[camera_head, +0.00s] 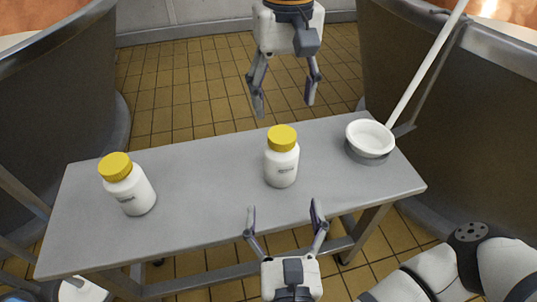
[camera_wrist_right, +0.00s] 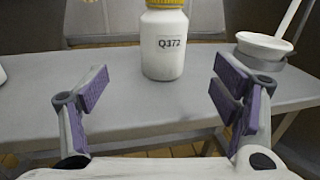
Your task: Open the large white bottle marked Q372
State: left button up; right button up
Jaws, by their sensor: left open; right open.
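The white bottle marked Q372 (camera_head: 282,167) stands upright near the middle of the grey table, with its yellow cap (camera_head: 282,138) on. In the right wrist view its label (camera_wrist_right: 171,43) reads Q372, and the cap (camera_wrist_right: 166,3) is cut off by the top edge. My left gripper (camera_head: 285,108) is open and empty, pointing down above and slightly behind the cap. My right gripper (camera_head: 283,210) is open and empty at the table's front edge, pointing at the bottle. In the right wrist view the bottle is between and beyond its fingers (camera_wrist_right: 166,95), apart from them.
A second white bottle with a yellow cap (camera_head: 130,187) stands at the left of the table (camera_head: 215,190). A white bowl (camera_head: 370,137) in a grey holder sits at the right, with a white pole (camera_head: 425,68) rising behind it. Large vats (camera_head: 60,80) flank the table.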

aim_at(282, 172)
pick_arm(q)
jog(key=shift+w+a+r, duration=0.1)
jog(key=shift+w+r, duration=0.05)
jog(key=shift+r, duration=0.1)
pick_arm(e)
jog(key=w, duration=1.2)
jog(key=shift+w+a+r, duration=0.1)
jog(key=shift+a, duration=0.3)
